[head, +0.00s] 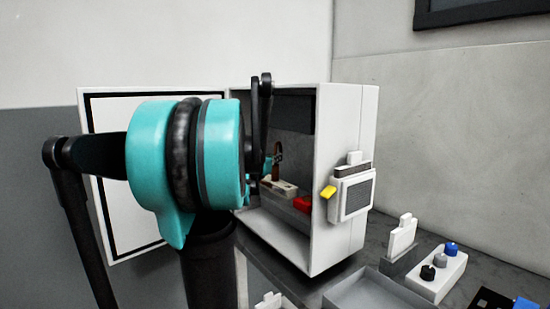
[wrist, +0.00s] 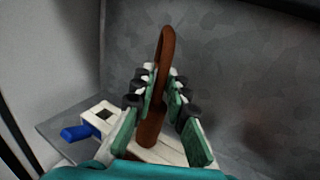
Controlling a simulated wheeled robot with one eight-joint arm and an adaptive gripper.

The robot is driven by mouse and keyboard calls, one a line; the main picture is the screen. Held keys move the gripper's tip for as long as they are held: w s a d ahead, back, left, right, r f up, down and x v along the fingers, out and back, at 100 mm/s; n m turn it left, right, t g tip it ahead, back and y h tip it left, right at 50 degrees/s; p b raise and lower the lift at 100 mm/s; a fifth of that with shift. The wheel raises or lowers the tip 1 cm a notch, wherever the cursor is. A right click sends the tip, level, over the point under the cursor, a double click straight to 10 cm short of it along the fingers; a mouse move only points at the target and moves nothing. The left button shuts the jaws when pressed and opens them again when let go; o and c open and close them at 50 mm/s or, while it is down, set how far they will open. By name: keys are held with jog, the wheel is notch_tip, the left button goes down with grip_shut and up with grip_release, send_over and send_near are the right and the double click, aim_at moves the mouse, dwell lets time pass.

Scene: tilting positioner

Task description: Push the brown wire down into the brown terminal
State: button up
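The brown wire (wrist: 166,55) rises in a loop in the wrist view. In the head view, the wire (head: 277,158) is small and partly covered by my arm, above a pale terminal block (head: 280,188) inside the box. The terminal's brown marking cannot be made out.
A neighbouring pale terminal with a square hole (wrist: 103,115) and blue lever (wrist: 77,132) sits to the left. The open white box (head: 345,240) has side walls around the work. A red part (head: 302,203) lies inside. A grey tray (head: 365,292) stands in front.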

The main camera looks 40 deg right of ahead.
jog(key=shift+o, duration=1.4)
jog(key=v, duration=1.2)
